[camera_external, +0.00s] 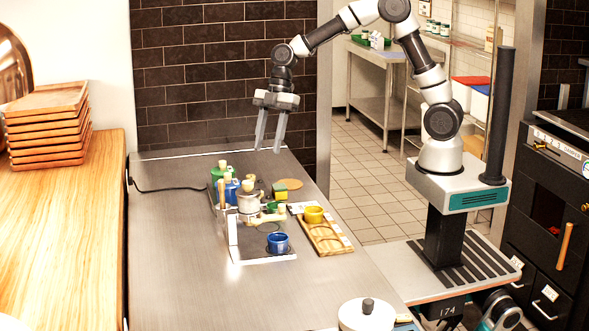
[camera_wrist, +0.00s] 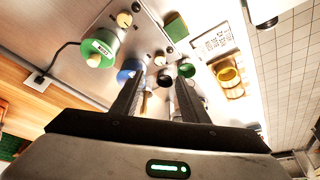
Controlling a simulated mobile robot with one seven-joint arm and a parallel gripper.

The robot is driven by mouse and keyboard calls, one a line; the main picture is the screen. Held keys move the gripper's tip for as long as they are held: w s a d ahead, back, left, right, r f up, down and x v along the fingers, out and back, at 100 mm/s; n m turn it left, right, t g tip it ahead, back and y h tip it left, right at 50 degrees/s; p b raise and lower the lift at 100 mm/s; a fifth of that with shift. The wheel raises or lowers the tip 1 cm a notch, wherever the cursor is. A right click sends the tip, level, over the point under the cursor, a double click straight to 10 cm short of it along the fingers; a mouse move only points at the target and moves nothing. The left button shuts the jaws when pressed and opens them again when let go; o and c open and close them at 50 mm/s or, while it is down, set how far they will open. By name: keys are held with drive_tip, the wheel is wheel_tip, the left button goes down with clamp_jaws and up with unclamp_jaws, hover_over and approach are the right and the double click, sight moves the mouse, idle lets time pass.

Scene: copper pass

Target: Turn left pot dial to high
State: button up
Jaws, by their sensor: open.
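In the external view a small steel cooking unit (camera_external: 233,240) stands on the counter. A grey pot (camera_external: 249,202) with a cream knob stands at its back, and a blue pot (camera_external: 278,243) sits at its front. My gripper (camera_external: 268,148) is open and empty, fingers pointing down, in the air above and behind the unit. In the wrist view the gripper fingers (camera_wrist: 158,83) are spread over the items below and hide part of them.
Green jar (camera_external: 220,173) and blue jar (camera_external: 232,189) stand left of the grey pot. A wooden tray (camera_external: 328,240) with a yellow cup (camera_external: 314,214) lies to its right. A white lidded pot (camera_external: 366,315) is at the front. The left counter (camera_external: 180,260) is clear.

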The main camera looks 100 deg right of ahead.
drive_tip(key=x, duration=1.3)
clamp_jaws()
